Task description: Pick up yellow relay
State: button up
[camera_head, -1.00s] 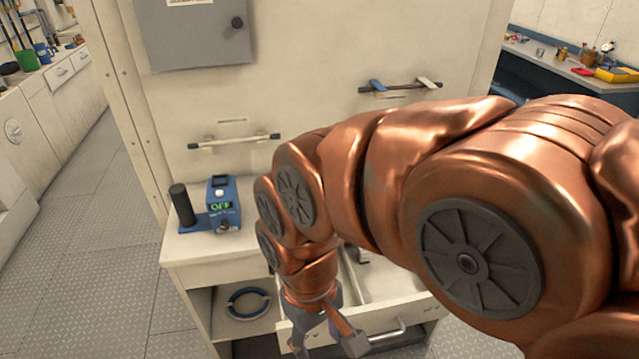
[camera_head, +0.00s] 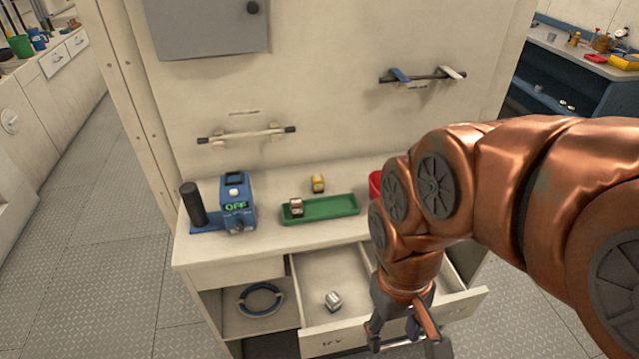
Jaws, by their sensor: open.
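The yellow relay (camera_head: 318,183) is a small yellow block standing on the worktop, just behind the green tray (camera_head: 335,208). My gripper (camera_head: 404,340) hangs down at the front right, by the open drawer's front, with its fingers apart and nothing visible between them. It is well to the right of, nearer than and lower than the yellow relay, not touching it. A second small relay (camera_head: 296,206), pale with a brownish top, sits at the left end of the green tray.
A blue device (camera_head: 237,205) reading OFF stands left on the worktop (camera_head: 262,241), beside a black cylinder (camera_head: 193,203). The drawer (camera_head: 324,274) is open and holds a grey block (camera_head: 333,301). A red container (camera_head: 375,185) is partly hidden by my arm.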

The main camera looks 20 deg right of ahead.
aim_at(318, 181)
jog(key=u, duration=2.3)
jog(key=k, duration=0.9)
jog(key=z, duration=1.05)
jog(key=i, duration=0.5)
